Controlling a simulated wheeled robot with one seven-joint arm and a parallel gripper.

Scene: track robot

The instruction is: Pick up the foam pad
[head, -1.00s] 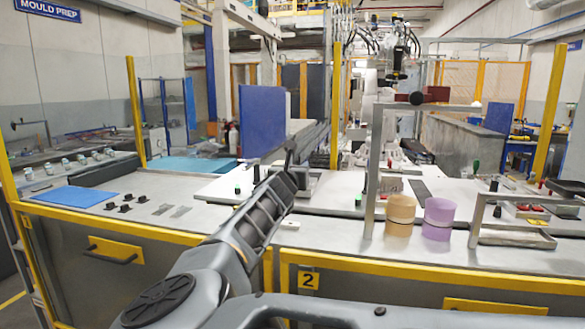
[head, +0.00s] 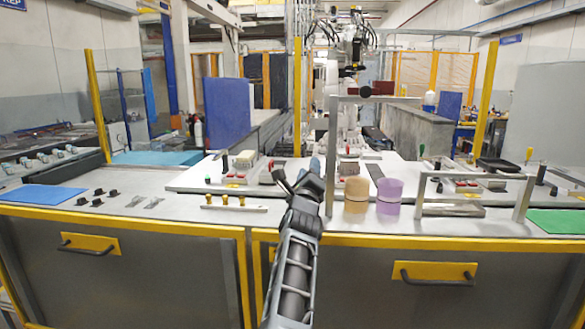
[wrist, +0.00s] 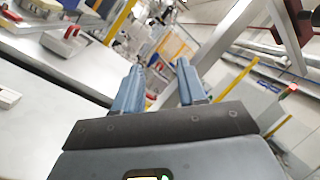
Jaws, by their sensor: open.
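I cannot tell for sure which thing is the foam pad. A flat blue sheet (head: 40,195) lies at the left end of the bench, and a flat green sheet (head: 558,222) lies at the right end. A small beige block (head: 243,160) stands on the raised white board, left of my gripper.
A tan cup (head: 356,196) and a purple cup (head: 389,197) stand right of my gripper, near an upright metal frame (head: 333,155). A low frame (head: 524,198) stands farther right. The bench's front strip is mostly clear.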

